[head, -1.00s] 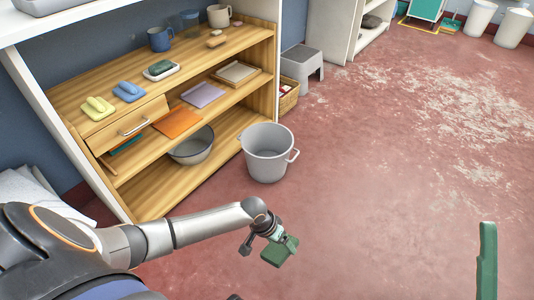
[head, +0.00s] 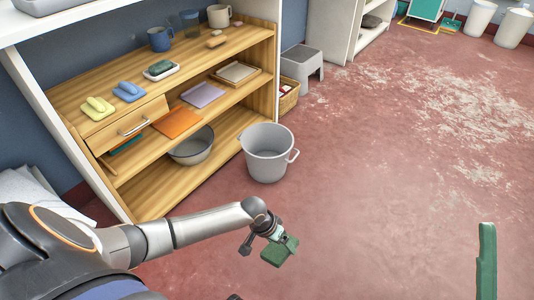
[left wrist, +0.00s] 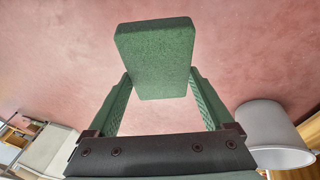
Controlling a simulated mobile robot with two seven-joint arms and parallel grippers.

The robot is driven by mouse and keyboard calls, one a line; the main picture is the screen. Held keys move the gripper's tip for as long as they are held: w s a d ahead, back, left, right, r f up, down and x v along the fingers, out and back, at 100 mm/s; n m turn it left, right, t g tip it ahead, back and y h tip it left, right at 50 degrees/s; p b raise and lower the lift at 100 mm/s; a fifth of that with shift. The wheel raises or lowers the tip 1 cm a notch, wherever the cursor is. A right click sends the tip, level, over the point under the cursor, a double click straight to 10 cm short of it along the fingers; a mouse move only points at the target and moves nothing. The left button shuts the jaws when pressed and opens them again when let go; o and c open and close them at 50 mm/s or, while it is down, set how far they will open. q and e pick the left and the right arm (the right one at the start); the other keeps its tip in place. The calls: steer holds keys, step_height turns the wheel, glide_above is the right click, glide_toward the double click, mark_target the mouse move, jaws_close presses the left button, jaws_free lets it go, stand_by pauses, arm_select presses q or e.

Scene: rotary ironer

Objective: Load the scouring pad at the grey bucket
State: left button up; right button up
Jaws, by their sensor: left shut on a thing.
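The green scouring pad (head: 281,251) is held by my left gripper (head: 272,238) above the red floor, in front of the bucket and apart from it. In the left wrist view the pad (left wrist: 155,58) sits between the green fingertips (left wrist: 158,82), which are shut on it. The grey bucket (head: 268,158) stands upright on the floor beside the shelf, with its open top facing up. The bucket also shows at the right of the left wrist view (left wrist: 268,125). One green finger of my right gripper (head: 487,262) shows at the lower right; the rest is out of frame.
The floor to the right is clear.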

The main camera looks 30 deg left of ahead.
stand_by(0.5)
arm_select(q)
step_height(320, 180, up, 4)
steer(key=p, duration=0.5)
steer(key=shift+r, duration=0.1)
stand_by(0.9)
